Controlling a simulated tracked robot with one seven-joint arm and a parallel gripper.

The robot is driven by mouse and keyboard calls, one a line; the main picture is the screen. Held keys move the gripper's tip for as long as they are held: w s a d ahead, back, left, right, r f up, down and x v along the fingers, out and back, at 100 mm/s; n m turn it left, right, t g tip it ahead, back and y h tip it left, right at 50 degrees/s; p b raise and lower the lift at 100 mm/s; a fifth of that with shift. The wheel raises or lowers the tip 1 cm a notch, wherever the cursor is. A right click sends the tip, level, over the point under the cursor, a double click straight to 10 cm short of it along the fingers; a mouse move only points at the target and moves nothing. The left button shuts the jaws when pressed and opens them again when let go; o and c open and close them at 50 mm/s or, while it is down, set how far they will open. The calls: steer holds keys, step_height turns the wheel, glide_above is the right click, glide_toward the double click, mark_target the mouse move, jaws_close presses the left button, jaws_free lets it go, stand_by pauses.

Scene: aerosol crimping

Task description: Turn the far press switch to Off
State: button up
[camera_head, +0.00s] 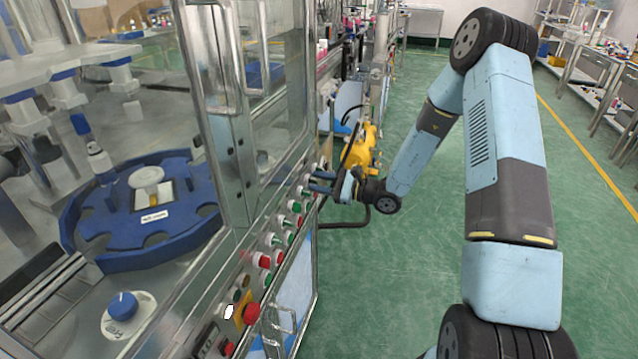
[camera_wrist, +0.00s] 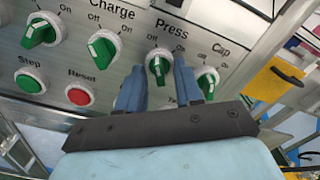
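The control panel carries a row of green rotary switches. The Press switch (camera_wrist: 158,66), under the "Press" label, is a green knob on a white collar, with its white mark near the top; I cannot tell surely which position it is in. My gripper (camera_wrist: 160,70) has its two blue fingers apart, one on each side of this knob, with a gap showing on both sides. In the head view my gripper (camera_head: 318,183) reaches the far end of the panel from the right, and the Press switch cannot be made out there.
The Charge switch (camera_wrist: 104,47) is left of the fingers and the Cap switch (camera_wrist: 207,82) is close to the right finger. The green Step button (camera_wrist: 30,80) and red Reset button (camera_wrist: 79,96) lie below left. A red emergency button (camera_head: 250,313) is at the panel's near end.

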steer(key=v, duration=1.3)
steer(key=shift+d, duration=0.4)
steer(key=shift+s+r, duration=0.1)
steer(key=shift+s, duration=0.05)
steer(key=s+a+r+n+g+h, duration=0.3)
steer(key=s+r+n+g+h, duration=0.6)
steer(key=s+r, duration=0.55)
steer(key=s+d+r+n+t+h, duration=0.6)
steer(key=s+d+r+t+h, duration=0.2)
steer(key=s+d+r, duration=0.3)
steer(key=s+r, duration=0.3)
steer(key=r, duration=0.1)
steer(key=shift+s+r+n, duration=0.4)
